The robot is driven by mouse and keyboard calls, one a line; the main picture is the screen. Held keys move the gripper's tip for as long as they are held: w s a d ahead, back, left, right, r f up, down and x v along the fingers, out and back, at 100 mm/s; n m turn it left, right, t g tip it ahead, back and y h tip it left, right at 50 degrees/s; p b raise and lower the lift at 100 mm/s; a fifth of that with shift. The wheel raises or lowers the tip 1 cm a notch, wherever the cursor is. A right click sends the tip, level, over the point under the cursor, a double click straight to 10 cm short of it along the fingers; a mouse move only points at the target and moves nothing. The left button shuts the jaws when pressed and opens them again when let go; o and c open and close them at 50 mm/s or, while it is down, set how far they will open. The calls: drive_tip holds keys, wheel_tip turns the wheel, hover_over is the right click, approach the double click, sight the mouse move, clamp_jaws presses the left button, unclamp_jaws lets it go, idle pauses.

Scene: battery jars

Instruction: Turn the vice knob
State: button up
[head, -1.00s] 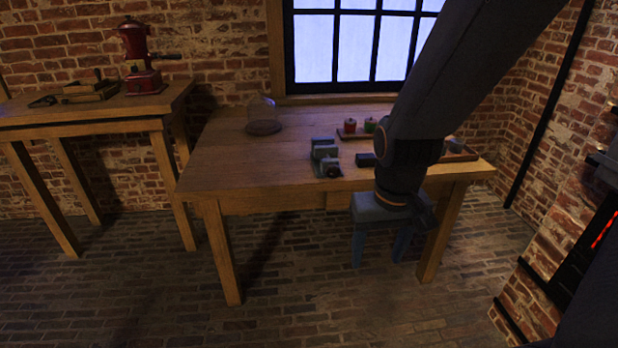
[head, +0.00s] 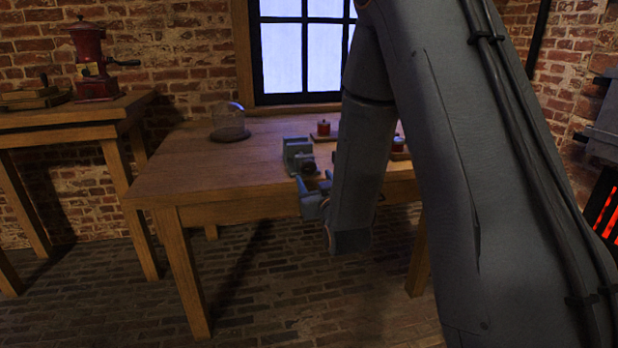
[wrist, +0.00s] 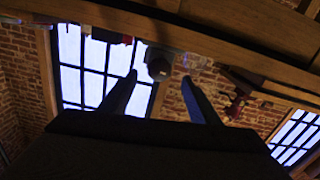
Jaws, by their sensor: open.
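The grey vice (head: 296,150) stands at the front edge of the wooden table. Its dark round knob (head: 308,167) faces forward. My gripper (head: 312,184) is open in front of the vice, just below the knob in the head view. In the wrist view the knob (wrist: 159,69) shows between the tips of my two open fingers (wrist: 160,79). I cannot tell how much distance is left between the fingertips and the knob. No contact shows.
The table (head: 190,165) carries a glass dome (head: 229,120) left of the vice and red-topped jars (head: 323,129) at the back right. My arm hides the table's right part. A side table (head: 60,118) with a red grinder (head: 92,60) stands left.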

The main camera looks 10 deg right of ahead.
sight(310, 169)
drive_tip(key=shift+w, duration=3.95)
drive_tip(key=shift+c, duration=0.4)
drive_tip(key=c, duration=1)
drive_tip(key=shift+m, duration=0.8)
drive_tip(key=o, duration=1.1)
drive_tip(key=shift+s, duration=3.95)
